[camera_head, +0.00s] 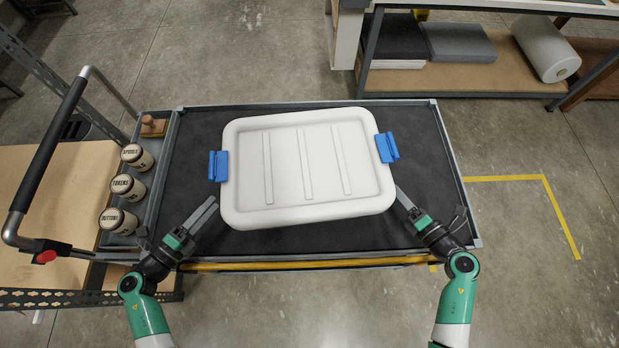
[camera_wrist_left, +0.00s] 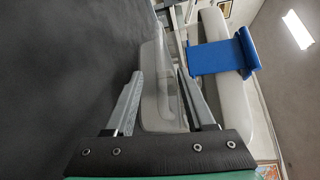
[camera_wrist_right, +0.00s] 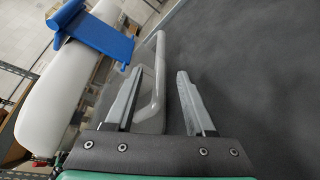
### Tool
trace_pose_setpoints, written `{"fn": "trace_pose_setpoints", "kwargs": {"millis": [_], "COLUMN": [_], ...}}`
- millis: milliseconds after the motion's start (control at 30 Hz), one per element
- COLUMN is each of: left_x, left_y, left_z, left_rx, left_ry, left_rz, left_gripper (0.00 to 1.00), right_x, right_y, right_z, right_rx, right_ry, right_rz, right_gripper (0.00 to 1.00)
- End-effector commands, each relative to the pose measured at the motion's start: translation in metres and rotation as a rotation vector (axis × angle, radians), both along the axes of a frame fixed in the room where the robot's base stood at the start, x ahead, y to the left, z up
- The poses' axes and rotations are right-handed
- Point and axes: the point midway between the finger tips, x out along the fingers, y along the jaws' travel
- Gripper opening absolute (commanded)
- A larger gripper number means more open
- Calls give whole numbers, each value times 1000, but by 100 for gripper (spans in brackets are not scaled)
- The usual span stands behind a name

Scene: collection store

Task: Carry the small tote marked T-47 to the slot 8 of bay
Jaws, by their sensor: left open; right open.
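A tote with a white ribbed lid (camera_head: 307,165) and a blue latch on each side lies slightly turned on the dark cart deck (camera_head: 200,140). No T-47 mark is readable. Its left latch also shows in the left wrist view (camera_wrist_left: 222,57) and its right latch in the right wrist view (camera_wrist_right: 100,38). My left gripper (camera_head: 210,208) is open at the tote's near left corner; part of the tote's pale side shows between its fingers. My right gripper (camera_head: 404,200) is open at the near right corner, with a pale rounded handle (camera_wrist_right: 152,95) between or just beyond its fingers. I cannot identify slot 8.
Several labelled jars (camera_head: 122,187) stand in the cart's left side tray, beside the cart's push handle (camera_head: 48,150). A shelf unit (camera_head: 465,80) with dark foam and a white roll (camera_head: 546,48) stands at the back right. Floor to the right is clear, with yellow tape (camera_head: 560,215).

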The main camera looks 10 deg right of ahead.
Motion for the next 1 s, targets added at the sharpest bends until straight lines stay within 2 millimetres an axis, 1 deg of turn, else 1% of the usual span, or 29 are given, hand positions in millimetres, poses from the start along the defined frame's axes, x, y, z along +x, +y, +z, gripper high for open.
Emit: {"fn": "trace_pose_setpoints", "kwargs": {"millis": [33,100,200,333,500,767,800,867,1000], "left_x": [8,19,32,46,54,54,54,54,54], "left_y": [-8,-16,-28,-38,-44,-44,-44,-44,-44], "left_z": [-1,-3,-5,-7,-9,-9,-9,-9,-9], "left_rx": [-1,0,-1,-1,0,0,0,0,0], "left_ry": [1,1,1,0,0,0,0,0,0], "left_rz": [-5,-5,-4,-2,0,1,1,1,1], "left_gripper": [55,55,55,55,55,55,47,37,11], "right_x": [10,23,39,55,64,64,64,64,64], "right_y": [5,9,16,20,23,23,23,23,23], "right_z": [-2,-5,-8,-12,-15,-15,-15,-15,-15], "right_rx": [-1,-1,0,1,0,0,-1,-1,-1], "right_ry": [0,0,0,-1,0,0,-1,-1,0], "right_rz": [5,4,5,2,0,0,-1,-1,0], "right_gripper": [55,55,55,55,55,55,47,37,11]}}
